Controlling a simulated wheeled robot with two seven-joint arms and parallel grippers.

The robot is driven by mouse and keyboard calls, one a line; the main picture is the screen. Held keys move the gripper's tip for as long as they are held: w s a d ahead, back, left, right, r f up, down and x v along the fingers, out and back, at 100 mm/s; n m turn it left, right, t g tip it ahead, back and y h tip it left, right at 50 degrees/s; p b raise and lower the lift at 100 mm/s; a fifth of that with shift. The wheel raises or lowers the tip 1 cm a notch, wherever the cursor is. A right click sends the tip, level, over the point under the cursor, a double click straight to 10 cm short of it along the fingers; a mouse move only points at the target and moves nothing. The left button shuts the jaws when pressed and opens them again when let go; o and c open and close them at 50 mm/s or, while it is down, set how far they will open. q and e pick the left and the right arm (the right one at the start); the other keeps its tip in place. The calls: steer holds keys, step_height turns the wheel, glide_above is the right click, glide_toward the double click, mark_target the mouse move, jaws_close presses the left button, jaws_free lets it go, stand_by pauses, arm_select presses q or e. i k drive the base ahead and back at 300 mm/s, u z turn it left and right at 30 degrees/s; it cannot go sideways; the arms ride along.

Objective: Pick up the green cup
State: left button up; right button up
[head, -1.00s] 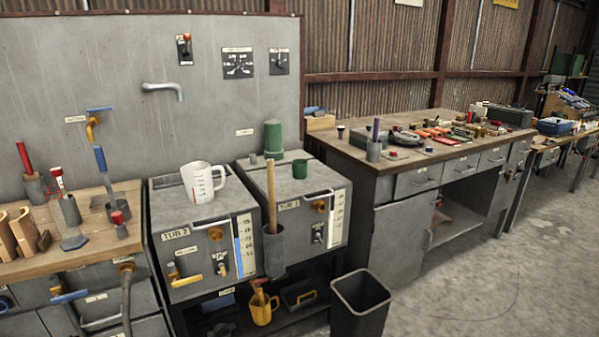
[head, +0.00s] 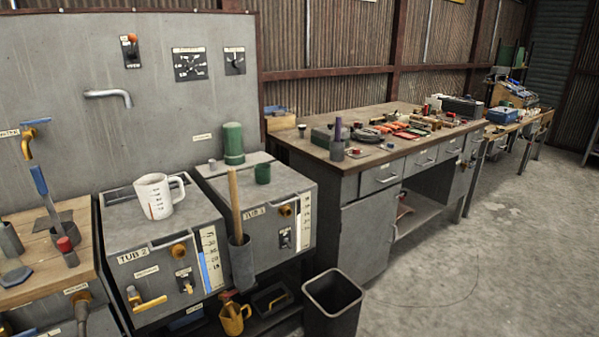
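A small dark green cup (head: 263,173) stands upright on top of the grey box labelled TUB 1 (head: 268,208), right of the middle of its lid. A taller green cylinder (head: 233,143) stands behind it to the left. A white measuring jug (head: 158,195) with red markings stands on the box labelled TUB 2 (head: 135,239), left of the cup. Neither of my grippers shows in the head view, and nothing is touching the cup.
A wooden-handled tool (head: 235,205) stands in a grey holder on the front between the tubs. A dark bin (head: 332,302) stands on the floor at the front. A workbench (head: 350,172) with several tools is to the right. Open concrete floor (head: 480,270) lies at the right.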

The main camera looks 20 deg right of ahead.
mark_target(263, 174)
steer(key=z, duration=0.55)
steer(key=i, duration=0.7)
steer(key=z, duration=0.15)
